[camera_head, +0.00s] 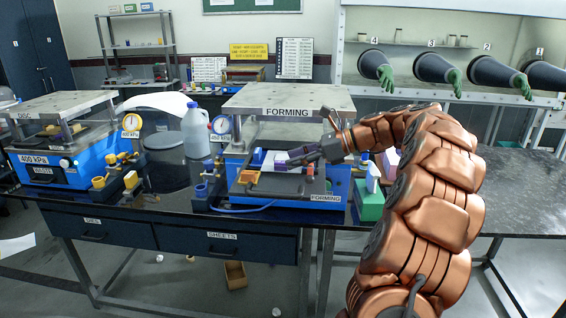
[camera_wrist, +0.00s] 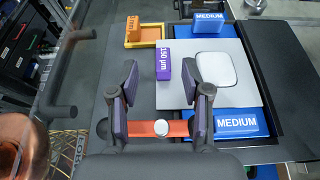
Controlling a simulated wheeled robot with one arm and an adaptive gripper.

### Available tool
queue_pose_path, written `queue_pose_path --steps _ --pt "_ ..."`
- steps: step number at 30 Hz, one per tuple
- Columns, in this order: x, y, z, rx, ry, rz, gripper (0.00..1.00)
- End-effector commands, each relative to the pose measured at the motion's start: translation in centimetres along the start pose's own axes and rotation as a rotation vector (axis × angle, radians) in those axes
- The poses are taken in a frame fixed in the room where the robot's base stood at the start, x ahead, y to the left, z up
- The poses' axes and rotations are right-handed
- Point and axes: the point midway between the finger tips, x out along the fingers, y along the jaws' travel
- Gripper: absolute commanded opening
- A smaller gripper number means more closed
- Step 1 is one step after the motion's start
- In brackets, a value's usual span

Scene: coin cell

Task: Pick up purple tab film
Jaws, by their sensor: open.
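The purple tab film (camera_wrist: 163,63) is a small purple block marked "150 µm" in white. In the wrist view it lies at the left edge of a light grey plate. My gripper (camera_wrist: 160,80) is open, with its two dark purple-grey fingers apart. The film shows between and just beyond the fingertips, with nothing held. In the head view my gripper (camera_head: 300,156) is inside the blue press labelled FORMING, under its raised top plate. There the film is hard to tell from the fingers.
Blue blocks marked MEDIUM stand behind (camera_wrist: 209,23) and in front right (camera_wrist: 238,122) of the grey plate (camera_wrist: 228,48). A white rounded pad (camera_wrist: 215,69) lies right of the film. An orange block (camera_wrist: 133,30) sits in a yellow tray (camera_wrist: 150,43). A red bar (camera_wrist: 178,128) crosses below the fingers.

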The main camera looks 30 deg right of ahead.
Motion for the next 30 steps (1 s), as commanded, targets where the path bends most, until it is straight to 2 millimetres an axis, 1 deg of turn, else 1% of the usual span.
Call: queue_pose_path --steps 10,12,18,30 --pt "4.1 -0.3 -0.1 0.001 0.000 0.000 0.48" --pt "4.4 -0.4 -0.2 0.001 0.001 -0.003 0.48" --pt "4.5 -0.4 -0.2 0.000 0.000 -0.004 0.47" --pt "4.5 -0.4 -0.2 0.000 0.000 -0.003 0.05"
